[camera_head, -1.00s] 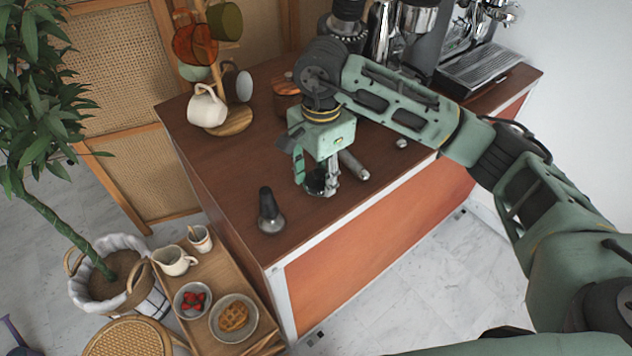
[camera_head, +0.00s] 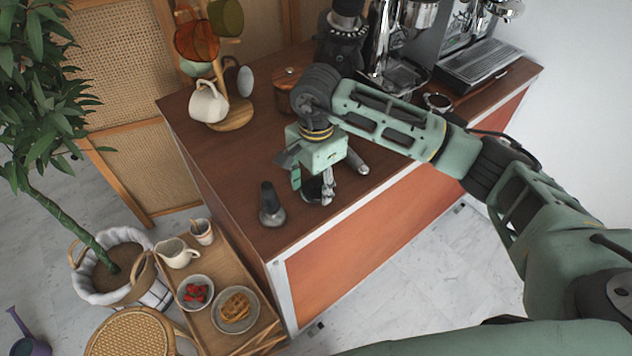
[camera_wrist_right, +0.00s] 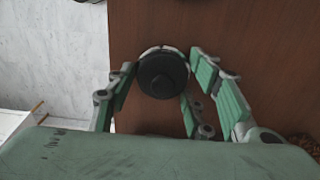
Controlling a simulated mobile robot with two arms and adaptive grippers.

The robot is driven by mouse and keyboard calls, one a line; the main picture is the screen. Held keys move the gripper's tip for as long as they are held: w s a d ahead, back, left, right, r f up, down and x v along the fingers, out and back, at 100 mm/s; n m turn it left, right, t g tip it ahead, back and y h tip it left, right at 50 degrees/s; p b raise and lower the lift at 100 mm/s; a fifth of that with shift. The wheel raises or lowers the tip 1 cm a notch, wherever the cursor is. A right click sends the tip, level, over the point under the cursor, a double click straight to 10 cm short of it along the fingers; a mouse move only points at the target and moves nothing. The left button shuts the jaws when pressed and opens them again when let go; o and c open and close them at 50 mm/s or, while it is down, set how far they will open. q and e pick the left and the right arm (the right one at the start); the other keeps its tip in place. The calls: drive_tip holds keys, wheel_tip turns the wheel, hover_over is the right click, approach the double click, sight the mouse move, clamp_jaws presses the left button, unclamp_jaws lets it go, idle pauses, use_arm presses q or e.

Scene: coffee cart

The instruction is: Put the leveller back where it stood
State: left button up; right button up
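The leveller (camera_wrist_right: 163,76) is a round black piece with a thin silver rim, seen from above in the right wrist view. My right gripper (camera_wrist_right: 163,80) has its fingers on both sides of it and appears shut on it. In the head view my right gripper (camera_head: 314,190) points down over the brown counter top (camera_head: 222,155), near its front edge. The leveller is mostly hidden there by the fingers, and I cannot tell whether it touches the counter. My left gripper is not in view.
A black-handled tamper (camera_head: 271,207) stands just left of my right gripper. A silver cylindrical piece (camera_head: 357,161) lies to its right. A cream mug (camera_head: 208,102) and mug tree stand at the back left, with the espresso machine (camera_head: 455,40) behind. Bare counter lies between mug and tamper.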

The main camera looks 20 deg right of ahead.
sight(316, 181)
drive_tip(key=shift+o, duration=0.9)
drive_tip(key=shift+r, duration=0.1)
drive_tip(key=shift+r, duration=0.25)
wheel_tip(316, 181, up, 12)
drive_tip(key=b, duration=0.2)
drive_tip(key=shift+f+b, duration=0.15)
drive_tip(key=shift+b, duration=0.25)
drive_tip(key=shift+f, duration=0.1)
